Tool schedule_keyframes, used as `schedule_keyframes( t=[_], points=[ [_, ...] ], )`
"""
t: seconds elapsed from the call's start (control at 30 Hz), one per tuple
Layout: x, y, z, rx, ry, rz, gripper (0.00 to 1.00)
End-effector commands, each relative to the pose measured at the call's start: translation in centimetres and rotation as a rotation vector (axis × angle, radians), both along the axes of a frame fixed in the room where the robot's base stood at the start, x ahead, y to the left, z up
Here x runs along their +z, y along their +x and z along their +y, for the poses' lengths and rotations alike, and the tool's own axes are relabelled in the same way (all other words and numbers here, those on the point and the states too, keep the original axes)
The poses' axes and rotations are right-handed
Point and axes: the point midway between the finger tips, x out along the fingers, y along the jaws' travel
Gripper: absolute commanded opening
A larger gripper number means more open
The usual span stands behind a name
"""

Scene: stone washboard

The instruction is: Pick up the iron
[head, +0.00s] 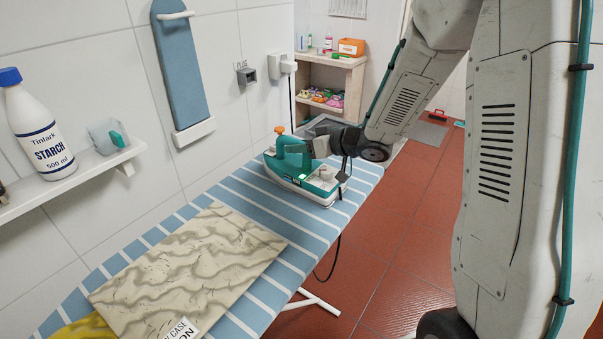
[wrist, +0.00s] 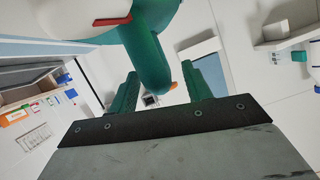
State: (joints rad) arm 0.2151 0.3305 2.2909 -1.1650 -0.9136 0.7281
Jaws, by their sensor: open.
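The iron (head: 305,181) stands on the striped ironing board (head: 230,186). It has a teal body, a pale base and an orange knob at its far end. My gripper (head: 305,150) is at its handle, level with its upper part. In the wrist view, my gripper's two teal fingers (wrist: 168,72) are spread, with the iron's teal handle (wrist: 152,62) between them. Gaps show on both sides of the handle, wider on the right. My wrist hides part of the iron in the head view.
A marbled board (head: 190,265) with a label lies on the near part of the ironing board. A starch bottle (head: 38,125) stands on a wall shelf (head: 75,170) at left. A dark cord (head: 331,262) hangs beside the ironing board. Red floor (head: 385,240) is open at right.

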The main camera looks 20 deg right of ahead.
Motion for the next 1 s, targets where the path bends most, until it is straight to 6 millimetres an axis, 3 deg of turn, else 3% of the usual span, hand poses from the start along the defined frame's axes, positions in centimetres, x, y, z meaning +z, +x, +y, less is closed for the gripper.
schedule_keyframes(
  t=[0.23, 0.27, 0.4, 0.43, 1.0],
  points=[
    [-0.19, 0.33, 0.25, -0.001, 0.000, 0.000, 0.49],
    [-0.19, 0.33, 0.25, -0.001, 0.000, 0.000, 0.43],
    [-0.19, 0.32, 0.24, -0.001, 0.000, 0.000, 0.05],
    [-0.18, 0.31, 0.24, -0.002, -0.001, 0.000, 0.00],
    [-0.17, 0.31, 0.18, -0.002, -0.001, 0.000, 0.00]
  ],
)
